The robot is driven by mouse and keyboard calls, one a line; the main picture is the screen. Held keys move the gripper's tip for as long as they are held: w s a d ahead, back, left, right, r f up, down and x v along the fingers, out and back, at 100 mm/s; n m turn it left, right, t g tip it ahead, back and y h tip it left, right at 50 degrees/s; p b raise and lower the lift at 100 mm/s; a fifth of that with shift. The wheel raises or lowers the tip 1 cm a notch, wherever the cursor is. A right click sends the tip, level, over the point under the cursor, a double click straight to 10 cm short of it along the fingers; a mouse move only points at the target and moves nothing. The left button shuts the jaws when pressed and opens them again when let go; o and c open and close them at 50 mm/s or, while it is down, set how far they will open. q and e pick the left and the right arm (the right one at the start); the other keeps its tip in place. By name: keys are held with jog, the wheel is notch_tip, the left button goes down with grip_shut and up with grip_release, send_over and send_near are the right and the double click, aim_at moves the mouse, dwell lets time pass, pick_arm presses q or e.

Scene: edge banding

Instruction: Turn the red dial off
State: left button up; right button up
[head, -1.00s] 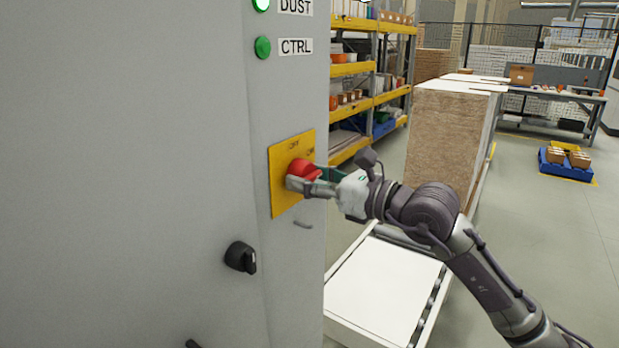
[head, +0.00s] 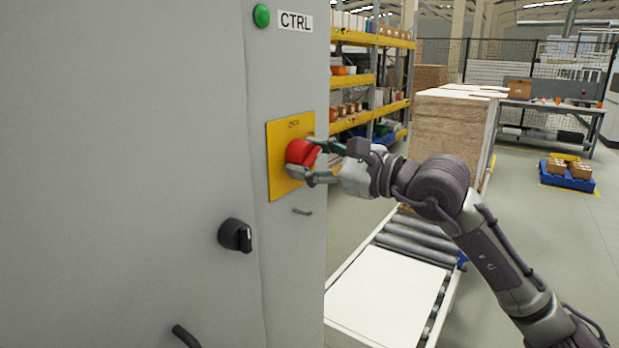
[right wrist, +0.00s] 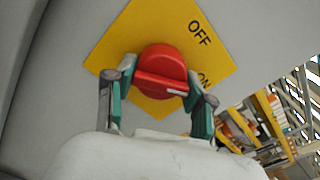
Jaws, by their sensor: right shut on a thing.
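The red dial (head: 301,153) sits on a yellow plate (head: 283,189) on the front of a grey cabinet. In the right wrist view the dial (right wrist: 160,62) has a raised grip bar with a white mark at its right end, towards the printed ON on the yellow plate (right wrist: 120,40). OFF is printed further up. My right gripper (head: 318,161) is shut on the dial, with one finger above and one below it in the head view. In the right wrist view the gripper (right wrist: 160,100) has its fingers at the two ends of the bar. My left gripper is not in view.
A green lamp (head: 262,15) beside the CTRL label is above. A roller conveyor with a white panel (head: 382,300) stands right of the cabinet, under my right arm.

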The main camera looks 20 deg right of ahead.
jog(key=n+b, duration=0.2)
jog(key=shift+f+n, duration=0.15)
jog(key=shift+n, duration=0.25)
jog(key=n+b, duration=0.2)
jog(key=n, duration=0.1)
jog(key=shift+n+b, duration=0.3)
jog(key=shift+b, duration=0.1)
jog(key=n+b, duration=0.1)
jog(key=n, duration=0.1)
jog(key=shift+n, duration=0.3)
jog(key=shift+r+n+b, duration=0.2)
jog(key=shift+n+b, duration=0.4)
jog(key=shift+n, duration=0.8)
jog(key=o, duration=1.2)
jog(key=shift+c, duration=0.2)
jog(key=shift+d, duration=0.15)
